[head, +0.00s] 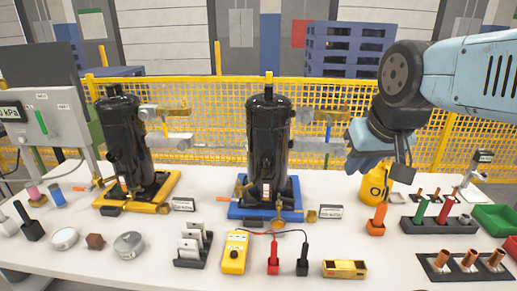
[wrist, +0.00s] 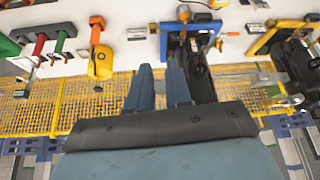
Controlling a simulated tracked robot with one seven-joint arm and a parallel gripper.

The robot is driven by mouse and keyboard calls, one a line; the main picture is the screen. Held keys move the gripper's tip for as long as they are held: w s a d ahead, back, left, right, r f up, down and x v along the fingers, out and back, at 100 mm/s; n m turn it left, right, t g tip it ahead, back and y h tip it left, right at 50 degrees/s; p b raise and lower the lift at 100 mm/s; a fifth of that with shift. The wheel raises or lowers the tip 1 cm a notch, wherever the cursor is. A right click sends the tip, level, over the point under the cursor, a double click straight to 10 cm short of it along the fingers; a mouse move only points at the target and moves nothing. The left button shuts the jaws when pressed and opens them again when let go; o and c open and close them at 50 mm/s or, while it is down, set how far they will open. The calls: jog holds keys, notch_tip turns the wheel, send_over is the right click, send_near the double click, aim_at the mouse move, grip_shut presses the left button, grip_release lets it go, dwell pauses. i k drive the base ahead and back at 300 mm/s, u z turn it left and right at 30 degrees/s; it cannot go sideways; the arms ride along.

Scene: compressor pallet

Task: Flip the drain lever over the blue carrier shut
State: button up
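The blue carrier (head: 262,212) stands mid-table with an upright black compressor (head: 268,140) on it. A brass fitting (head: 311,216) sits at the right side. My gripper (head: 358,160) hangs in the air right of the compressor, above the table. In the wrist view my gripper's two blue fingers (wrist: 160,72) are apart with nothing between them, and the blue carrier (wrist: 171,42) shows beyond them.
A yellow carrier (head: 143,199) with a second compressor (head: 122,135) stands to the left. A yellow bottle (head: 374,184) stands below my gripper. A yellow meter (head: 235,252), two probes and a rack (head: 193,250) occupy the front. Yellow mesh fencing (head: 222,110) runs behind.

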aim_at(281, 198)
jog(key=z, duration=1)
jog(key=i, duration=0.1)
jog(key=u, duration=2.75)
jog(key=k, duration=1.2)
jog(key=z, duration=1.45)
jog(key=i, duration=1)
jog(key=u, duration=0.05)
